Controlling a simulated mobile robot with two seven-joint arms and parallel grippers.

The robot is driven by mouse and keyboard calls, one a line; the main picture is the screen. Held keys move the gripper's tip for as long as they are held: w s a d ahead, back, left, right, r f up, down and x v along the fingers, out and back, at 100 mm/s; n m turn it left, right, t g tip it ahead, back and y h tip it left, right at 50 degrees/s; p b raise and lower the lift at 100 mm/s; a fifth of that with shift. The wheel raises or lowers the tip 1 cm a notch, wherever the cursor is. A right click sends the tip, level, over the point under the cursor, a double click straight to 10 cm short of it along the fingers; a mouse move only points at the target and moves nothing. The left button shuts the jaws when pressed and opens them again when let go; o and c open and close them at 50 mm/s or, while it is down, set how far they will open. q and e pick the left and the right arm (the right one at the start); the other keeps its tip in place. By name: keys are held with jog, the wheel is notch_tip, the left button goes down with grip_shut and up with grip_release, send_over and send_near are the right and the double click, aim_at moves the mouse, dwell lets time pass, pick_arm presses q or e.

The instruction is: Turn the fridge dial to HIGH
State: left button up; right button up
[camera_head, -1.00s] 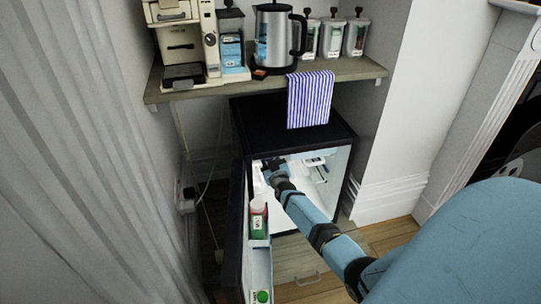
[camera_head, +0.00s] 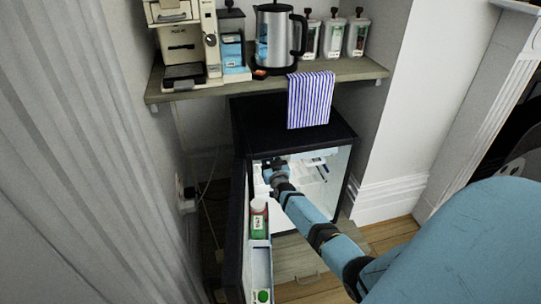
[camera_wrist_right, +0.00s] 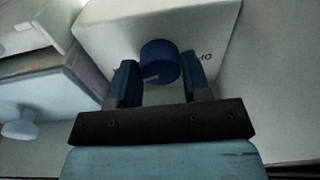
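The small black fridge (camera_head: 285,110) stands below a shelf with its door (camera_head: 236,230) swung open to the left. My right arm reaches into the lit interior, and my right gripper (camera_head: 270,165) is small there and partly hidden. In the right wrist view, the dark blue round dial (camera_wrist_right: 160,62) sits on a white housing, with a pale pointer mark on it. My right gripper (camera_wrist_right: 160,80) has its two fingers apart on either side of the dial. There is a gap at the right finger; contact at the left is unclear. Dark lettering beside the dial is mostly hidden. My left gripper is not in view.
The open door holds a green-labelled container (camera_head: 259,219) and another green-topped item (camera_head: 263,296). A striped towel (camera_head: 311,99) hangs from the shelf (camera_head: 345,72) above. A drawer with a pale blue knob (camera_wrist_right: 20,130) lies left of the dial. A white wall stands close at right.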

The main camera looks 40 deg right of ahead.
jog(key=o, duration=0.3)
jog(key=shift+o, duration=0.3)
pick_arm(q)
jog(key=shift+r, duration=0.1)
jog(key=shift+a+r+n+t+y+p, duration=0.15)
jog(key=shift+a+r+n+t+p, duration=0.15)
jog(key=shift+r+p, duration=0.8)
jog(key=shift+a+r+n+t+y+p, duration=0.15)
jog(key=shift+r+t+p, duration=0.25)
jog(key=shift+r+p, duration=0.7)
pick_arm(e)
jog(key=v, duration=1.4)
jog(key=shift+p, duration=0.3)
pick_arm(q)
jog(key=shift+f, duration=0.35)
pick_arm(e)
jog(key=shift+f, duration=0.1)
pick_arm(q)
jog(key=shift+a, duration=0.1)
